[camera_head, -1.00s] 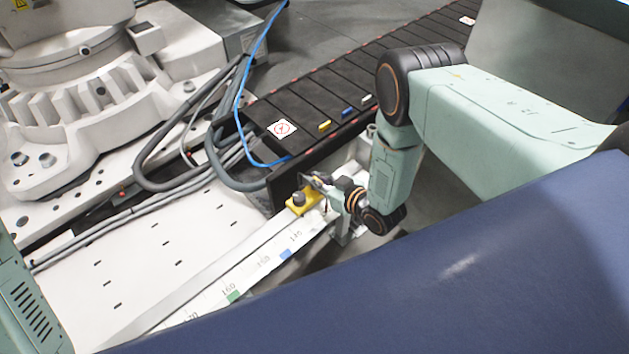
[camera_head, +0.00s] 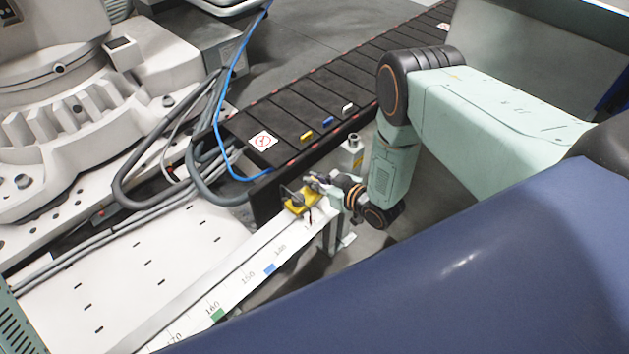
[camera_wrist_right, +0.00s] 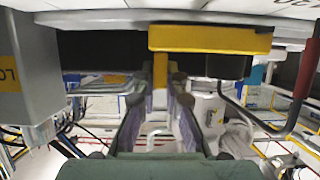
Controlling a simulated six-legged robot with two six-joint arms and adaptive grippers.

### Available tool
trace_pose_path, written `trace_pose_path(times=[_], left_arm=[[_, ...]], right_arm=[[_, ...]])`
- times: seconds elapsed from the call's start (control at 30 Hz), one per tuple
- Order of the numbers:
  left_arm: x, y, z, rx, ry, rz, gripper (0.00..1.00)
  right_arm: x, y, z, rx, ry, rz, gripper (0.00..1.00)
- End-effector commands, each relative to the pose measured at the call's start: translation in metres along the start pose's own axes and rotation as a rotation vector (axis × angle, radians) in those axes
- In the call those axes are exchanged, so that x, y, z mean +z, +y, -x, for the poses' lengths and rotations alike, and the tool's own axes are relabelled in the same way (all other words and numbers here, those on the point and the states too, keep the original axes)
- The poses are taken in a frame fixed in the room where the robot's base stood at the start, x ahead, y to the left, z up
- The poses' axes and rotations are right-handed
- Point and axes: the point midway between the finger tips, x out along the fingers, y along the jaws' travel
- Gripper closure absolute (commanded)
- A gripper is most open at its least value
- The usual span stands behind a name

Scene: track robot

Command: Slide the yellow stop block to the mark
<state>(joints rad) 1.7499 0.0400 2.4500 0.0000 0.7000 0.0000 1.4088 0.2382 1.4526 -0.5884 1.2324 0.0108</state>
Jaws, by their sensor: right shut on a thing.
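The yellow stop block (camera_head: 298,204) sits at the far end of a pale ruled rail (camera_head: 238,262), beside the black conveyor's near end. A dark knob or lever is on its top. The rail's scale shows 140, 150, 160 and 170, with a blue mark (camera_head: 269,268) and a green mark (camera_head: 217,315). The block is beyond both marks, past the 140. My right gripper (camera_head: 317,184) is at the block's right side. In the right wrist view its fingers (camera_wrist_right: 160,97) are shut on a yellow tab (camera_wrist_right: 160,72) below the block (camera_wrist_right: 210,40). My left gripper is out of view.
The black conveyor (camera_head: 330,95) runs up and right behind the block, with small yellow, blue and white pieces on it. Grey hoses (camera_head: 150,165) and a blue cable (camera_head: 222,135) hang left of it. A white slotted plate (camera_head: 150,255) lies left of the rail.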

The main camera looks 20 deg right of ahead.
Motion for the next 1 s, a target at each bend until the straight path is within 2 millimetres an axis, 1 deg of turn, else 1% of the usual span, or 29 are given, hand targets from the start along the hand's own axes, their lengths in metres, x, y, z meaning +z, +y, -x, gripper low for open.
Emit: trace_pose_path(times=[0.03, 0.23, 0.27, 0.5, 0.83, 0.93, 1.0], left_arm=[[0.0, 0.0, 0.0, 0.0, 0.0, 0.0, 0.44], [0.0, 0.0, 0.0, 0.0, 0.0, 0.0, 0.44], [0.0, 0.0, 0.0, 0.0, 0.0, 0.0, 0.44], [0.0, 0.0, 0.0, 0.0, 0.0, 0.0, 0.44], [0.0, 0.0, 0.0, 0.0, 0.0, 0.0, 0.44], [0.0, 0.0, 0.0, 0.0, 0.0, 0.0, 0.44], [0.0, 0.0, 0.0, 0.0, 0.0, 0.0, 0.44]], right_arm=[[0.003, 0.002, 0.002, 0.004, -0.006, -0.003, 1.0], [0.003, 0.002, 0.002, 0.004, -0.007, -0.003, 1.0], [0.003, 0.003, 0.002, 0.004, -0.007, -0.003, 0.87], [0.002, 0.003, 0.001, 0.002, -0.003, -0.001, 0.67], [0.001, 0.002, 0.002, 0.001, -0.001, -0.001, 0.66], [0.001, 0.003, 0.009, 0.002, -0.002, -0.001, 0.66], [0.001, 0.003, 0.018, 0.003, -0.003, -0.002, 0.66]])
